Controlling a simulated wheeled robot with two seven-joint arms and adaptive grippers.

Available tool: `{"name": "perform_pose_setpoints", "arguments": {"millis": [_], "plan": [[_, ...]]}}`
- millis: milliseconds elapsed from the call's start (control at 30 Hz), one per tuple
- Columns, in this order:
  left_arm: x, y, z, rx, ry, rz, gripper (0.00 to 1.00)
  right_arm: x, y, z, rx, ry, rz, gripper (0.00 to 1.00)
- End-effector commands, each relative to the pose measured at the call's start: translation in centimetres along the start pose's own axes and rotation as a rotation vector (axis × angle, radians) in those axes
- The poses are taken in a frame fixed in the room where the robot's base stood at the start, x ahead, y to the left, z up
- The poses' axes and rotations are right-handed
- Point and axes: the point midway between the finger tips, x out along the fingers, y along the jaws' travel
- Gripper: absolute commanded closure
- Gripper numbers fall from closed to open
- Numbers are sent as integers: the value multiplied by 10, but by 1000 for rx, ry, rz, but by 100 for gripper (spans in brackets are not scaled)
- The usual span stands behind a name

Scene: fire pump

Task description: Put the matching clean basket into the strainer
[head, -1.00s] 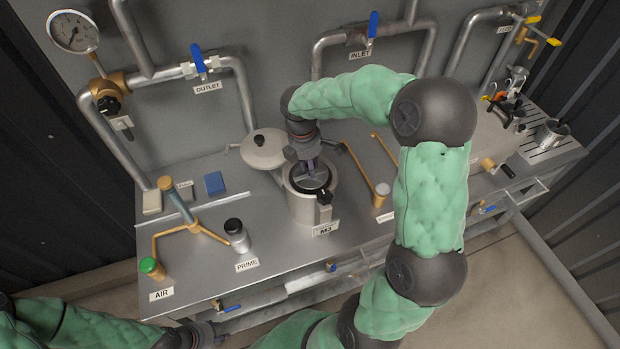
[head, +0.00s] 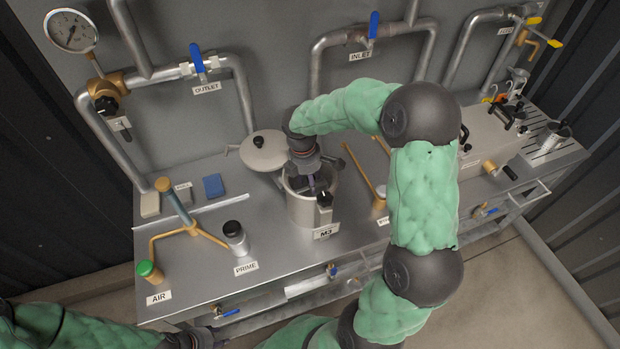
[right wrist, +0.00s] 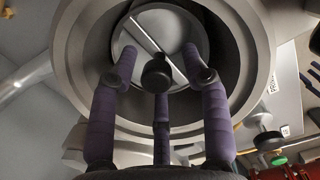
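The strainer (head: 306,208) is a grey pot marked M3 on the bench. Its round lid (head: 265,150) is swung aside to the left. My right gripper (head: 312,182) reaches down into the pot's mouth. In the right wrist view, its purple fingers (right wrist: 160,60) point at a pale round basket top (right wrist: 150,35) with a straight bar across it, inside the strainer rim (right wrist: 258,60). Whether the fingers grip the bar is unclear. The basket's body is hidden. My left gripper (head: 208,338) is low at the bottom edge, its fingers unclear.
A metal cup-like basket (head: 552,137) stands on the slotted rack at the far right, near a grey box (head: 488,140) with black clamps. The PRIME cylinder (head: 235,238), brass AIR pipes (head: 190,230) and a blue block (head: 213,185) are left of the strainer. Pipes run behind.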

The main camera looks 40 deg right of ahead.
Motion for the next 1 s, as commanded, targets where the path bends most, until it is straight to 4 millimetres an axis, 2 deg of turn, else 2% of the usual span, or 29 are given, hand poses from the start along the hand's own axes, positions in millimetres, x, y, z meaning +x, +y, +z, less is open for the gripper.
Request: {"name": "perform_pose_setpoints", "arguments": {"millis": [233,367,467,800,1000], "plan": [[0,0,0,0,0,0,60,0,0,0,0,0,0,51],[-3,1,0,0,0,0,60,-7,0,0,0,0,2,51],[-7,2,0,0,0,0,60,-21,0,0,1,0,2,51],[-24,8,1,0,0,0,60,-88,1,0,0,1,3,51],[-29,10,1,0,0,0,60,-114,0,0,0,1,2,51]]}}
